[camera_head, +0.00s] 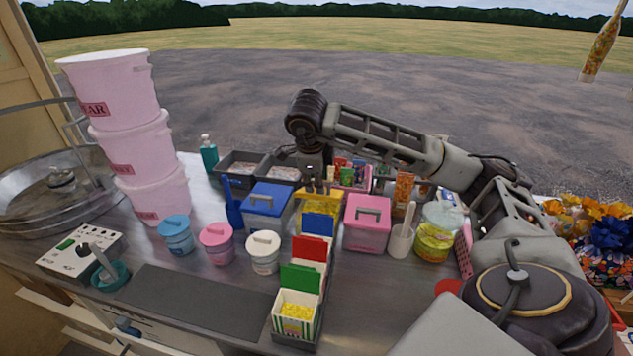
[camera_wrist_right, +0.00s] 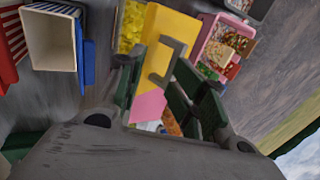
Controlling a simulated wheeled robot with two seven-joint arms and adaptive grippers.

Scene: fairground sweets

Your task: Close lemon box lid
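The lemon box (camera_head: 303,208) stands between a blue box and a pink box, partly hidden behind the upright cards of a carton rack. In the right wrist view its yellow lid (camera_wrist_right: 161,33) with a grey handle (camera_wrist_right: 168,62) stands beside exposed yellow contents (camera_wrist_right: 131,24), so the box is open at least in part. My right gripper (camera_head: 321,188) is directly over the box, pointing down. In the wrist view its fingers (camera_wrist_right: 158,82) are apart, with the lid and handle showing between them; contact cannot be told. My left gripper is not in view.
The blue box (camera_head: 267,203) and pink box (camera_head: 367,222) flank it closely, both lidded. The carton rack (camera_head: 298,312) stands in front. Several small jars, such as the white one (camera_head: 263,252), stand left. A cup with a utensil (camera_head: 400,241) stands right. A dark mat (camera_head: 190,302) is clear.

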